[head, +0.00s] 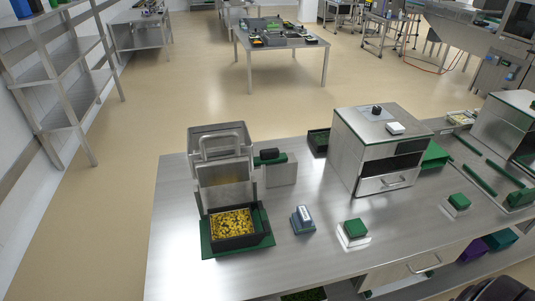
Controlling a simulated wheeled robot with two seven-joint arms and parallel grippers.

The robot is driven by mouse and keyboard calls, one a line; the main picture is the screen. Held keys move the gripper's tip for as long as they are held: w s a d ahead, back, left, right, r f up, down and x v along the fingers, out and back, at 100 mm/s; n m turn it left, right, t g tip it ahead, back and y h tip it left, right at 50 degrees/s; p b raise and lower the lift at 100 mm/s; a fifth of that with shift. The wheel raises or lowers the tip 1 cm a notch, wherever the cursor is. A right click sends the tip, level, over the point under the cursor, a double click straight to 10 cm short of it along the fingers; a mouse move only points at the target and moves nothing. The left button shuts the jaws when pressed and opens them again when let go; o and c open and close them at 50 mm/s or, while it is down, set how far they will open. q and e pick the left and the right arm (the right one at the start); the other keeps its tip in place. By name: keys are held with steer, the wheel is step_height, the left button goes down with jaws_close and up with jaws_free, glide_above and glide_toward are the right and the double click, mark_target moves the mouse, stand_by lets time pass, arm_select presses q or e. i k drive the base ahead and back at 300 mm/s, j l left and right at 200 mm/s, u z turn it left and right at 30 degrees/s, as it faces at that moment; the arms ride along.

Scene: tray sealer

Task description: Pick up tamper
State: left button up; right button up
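No object can be told for certain as the tamper. One candidate is a small blue-grey block with a pale upright top (303,219), standing on the steel table right of the filled tray. Another is a black block (269,154) on a green piece, on top of a small steel box behind the tray. A black tray (235,241) filled with yellow pieces sits on a green mat (212,247) in front of an upright steel frame with a handle (222,160).
A steel machine with a drawer (380,150) stands at the back of the table (300,262). Green blocks on white bases stand to the right, one near the front (355,229), one farther right (459,202). The table's front left is clear. A steel shelf rack (62,75) stands left.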

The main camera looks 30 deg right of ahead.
mark_target(302, 222)
steer(key=z, duration=1.15)
